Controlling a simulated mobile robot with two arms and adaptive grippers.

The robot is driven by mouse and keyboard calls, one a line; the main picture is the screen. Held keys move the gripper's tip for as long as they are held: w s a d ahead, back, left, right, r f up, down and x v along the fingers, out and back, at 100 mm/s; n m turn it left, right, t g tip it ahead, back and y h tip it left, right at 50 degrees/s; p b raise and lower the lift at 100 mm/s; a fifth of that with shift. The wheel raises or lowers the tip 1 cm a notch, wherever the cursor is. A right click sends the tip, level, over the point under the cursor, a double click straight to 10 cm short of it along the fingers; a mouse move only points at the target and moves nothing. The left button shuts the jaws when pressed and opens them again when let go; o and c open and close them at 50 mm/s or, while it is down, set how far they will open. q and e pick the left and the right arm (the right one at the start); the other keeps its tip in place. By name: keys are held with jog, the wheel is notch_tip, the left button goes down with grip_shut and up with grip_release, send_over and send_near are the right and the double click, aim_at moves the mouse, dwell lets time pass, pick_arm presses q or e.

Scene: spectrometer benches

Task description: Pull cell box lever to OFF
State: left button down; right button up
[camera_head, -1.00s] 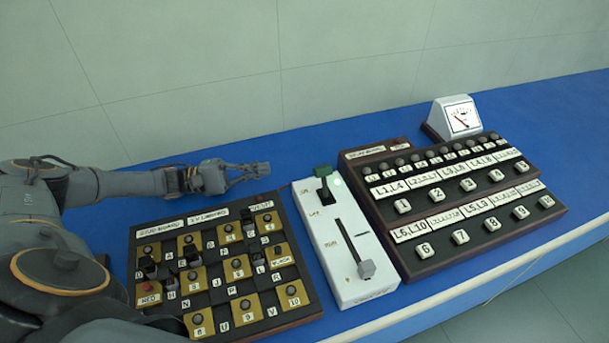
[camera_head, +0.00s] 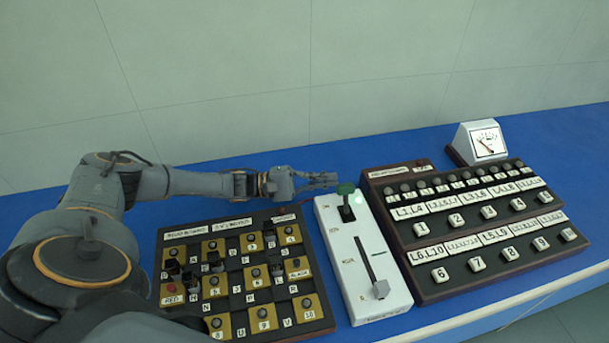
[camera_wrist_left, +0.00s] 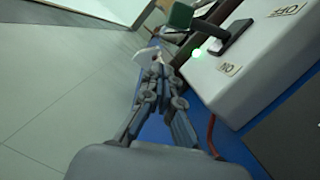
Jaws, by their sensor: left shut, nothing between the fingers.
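The white cell box (camera_head: 362,254) stands on the blue bench between two dark panels. Its lever with a green handle (camera_head: 345,188) sits at the far end of the box. In the left wrist view the green handle (camera_wrist_left: 180,16) is at the top, beside a lit green light and two labels, one reading OFF (camera_wrist_left: 287,9). My right gripper is not seen.
A dark panel with yellow squares and knobs (camera_head: 217,330) lies left of the box, under my left arm. A stepped panel with numbered buttons (camera_head: 455,287) stands to the right. A white meter (camera_head: 481,142) stands behind it. A red cable (camera_wrist_left: 211,135) runs beside the box.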

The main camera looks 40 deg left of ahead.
aim_at(346, 199)
pick_arm(q)
jog(key=shift+s+d+r+p, duration=0.55)
jog(key=shift+s+d+r, duration=0.2)
jog(key=shift+s, duration=0.2)
jog(key=shift+s+d, duration=0.25)
jog(key=shift+s, duration=0.15)
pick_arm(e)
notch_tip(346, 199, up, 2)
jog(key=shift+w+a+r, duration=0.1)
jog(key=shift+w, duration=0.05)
pick_arm(q)
jog(key=shift+w, duration=0.1)
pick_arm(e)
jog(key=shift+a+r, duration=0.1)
